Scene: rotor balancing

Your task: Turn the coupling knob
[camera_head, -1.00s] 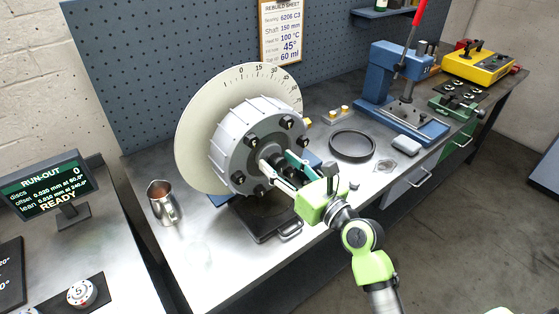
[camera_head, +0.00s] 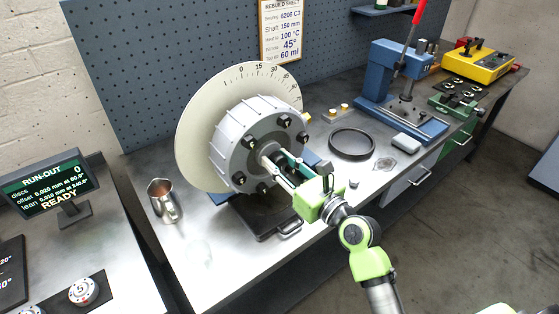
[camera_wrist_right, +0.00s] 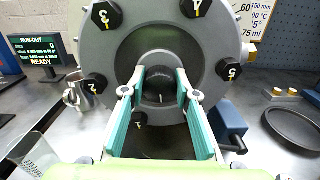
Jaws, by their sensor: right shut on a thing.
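The coupling knob (camera_wrist_right: 160,86) is black with a pale mark low on its face, at the centre of the grey rotor (camera_wrist_right: 205,45) in the right wrist view. My right gripper (camera_wrist_right: 161,82) has one teal-padded finger on each side of the knob and is shut on it. In the head view my right gripper (camera_head: 270,160) reaches to the middle of the rotor (camera_head: 232,148), and its fingers hide most of the knob. Black numbered knobs (camera_wrist_right: 106,15) ring the rotor face. My left gripper is not in view.
A pale graduated disc (camera_head: 196,120) stands behind the rotor. A metal jug (camera_head: 163,202) is at its left; a black ring dish (camera_head: 352,144) and blue press (camera_head: 390,85) are at its right. The run-out display (camera_head: 45,185) reads READY.

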